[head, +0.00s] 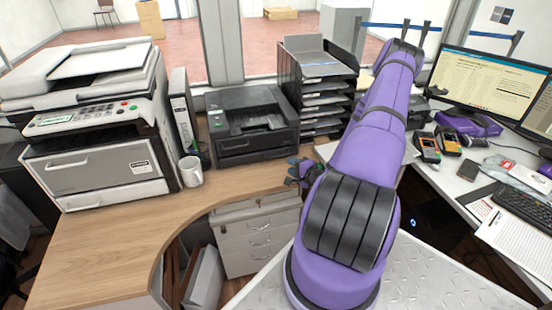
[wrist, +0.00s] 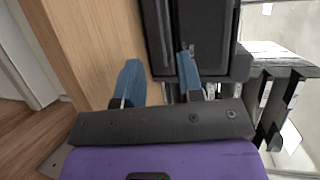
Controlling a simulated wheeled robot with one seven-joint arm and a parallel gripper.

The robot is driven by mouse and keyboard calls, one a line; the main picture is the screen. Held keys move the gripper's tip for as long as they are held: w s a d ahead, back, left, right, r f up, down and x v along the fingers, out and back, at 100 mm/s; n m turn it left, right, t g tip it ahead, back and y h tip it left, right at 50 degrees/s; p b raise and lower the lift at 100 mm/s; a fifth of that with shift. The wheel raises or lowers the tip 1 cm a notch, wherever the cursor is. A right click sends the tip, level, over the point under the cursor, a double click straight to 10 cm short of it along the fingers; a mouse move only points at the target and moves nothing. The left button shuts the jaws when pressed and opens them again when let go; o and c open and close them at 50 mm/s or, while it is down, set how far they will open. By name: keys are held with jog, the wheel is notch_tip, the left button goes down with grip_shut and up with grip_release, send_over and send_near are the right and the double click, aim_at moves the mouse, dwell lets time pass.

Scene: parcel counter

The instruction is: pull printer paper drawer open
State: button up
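A black desktop printer (head: 252,112) stands on the wooden counter, with its paper drawer front (head: 257,150) low on the side facing me. The drawer looks closed. My gripper (head: 303,168) is just in front of and right of the printer, low over the counter edge. In the wrist view my gripper (wrist: 159,70) is open, its two blue fingers well apart with nothing visible held between them. The right finger overlaps the dark printer body (wrist: 218,35); the left finger is over the wood. I cannot tell whether a finger touches the printer.
A large white copier (head: 90,115) and a white mug (head: 190,170) stand left of the printer. A black tray rack (head: 318,85) stands close on its right. The wooden counter (head: 100,250) is clear at front left. Grey drawers (head: 258,235) stand below.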

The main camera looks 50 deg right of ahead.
jog(key=shift+f, duration=0.2)
jog(key=x, duration=1)
jog(key=shift+w+d, duration=0.1)
jog(key=shift+w, duration=0.15)
grip_shut()
